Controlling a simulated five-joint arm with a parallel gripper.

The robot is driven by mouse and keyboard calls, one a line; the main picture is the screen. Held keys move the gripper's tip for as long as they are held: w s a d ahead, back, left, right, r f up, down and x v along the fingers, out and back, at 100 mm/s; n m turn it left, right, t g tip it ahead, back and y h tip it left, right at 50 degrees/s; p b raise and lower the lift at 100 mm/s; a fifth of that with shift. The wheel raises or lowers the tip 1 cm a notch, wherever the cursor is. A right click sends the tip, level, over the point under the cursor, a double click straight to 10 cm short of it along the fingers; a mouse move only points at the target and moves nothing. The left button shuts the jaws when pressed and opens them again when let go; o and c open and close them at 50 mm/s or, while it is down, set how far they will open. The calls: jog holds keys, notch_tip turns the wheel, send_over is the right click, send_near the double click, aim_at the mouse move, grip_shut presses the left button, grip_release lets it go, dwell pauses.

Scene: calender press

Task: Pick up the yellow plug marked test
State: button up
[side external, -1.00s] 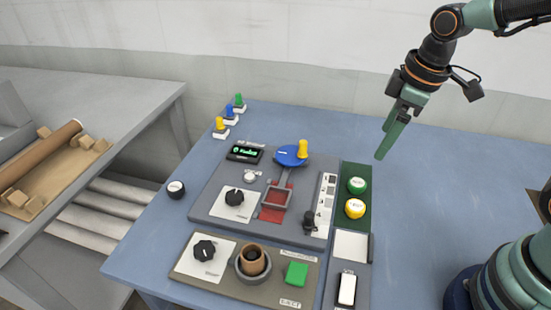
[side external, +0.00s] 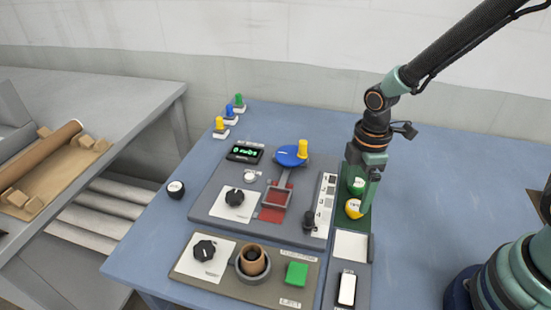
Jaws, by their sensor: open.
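A round yellow plug (side external: 353,209) with a white label lies in the dark green tray (side external: 365,225) right of the panel. The label's lettering is too small to read. A round green plug (side external: 356,186) with a white label lies just behind it in the same tray. My gripper (side external: 359,195) is open and points down over the tray. I cannot tell whether a finger touches either plug.
A control panel with a blue disc (side external: 288,155) bearing a yellow knob (side external: 303,147) stands left of the tray. A white pad (side external: 351,246) and a white switch (side external: 347,289) are in front. The blue table (side external: 440,190) is clear right of the tray.

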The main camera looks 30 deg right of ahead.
aim_at(356, 205)
jog(key=shift+s+d+f, duration=0.1)
jog(key=shift+s+f, duration=0.05)
jog(key=shift+f, duration=1.2)
jog(key=shift+s+f, duration=0.1)
jog(key=shift+f, duration=1.25)
grip_shut()
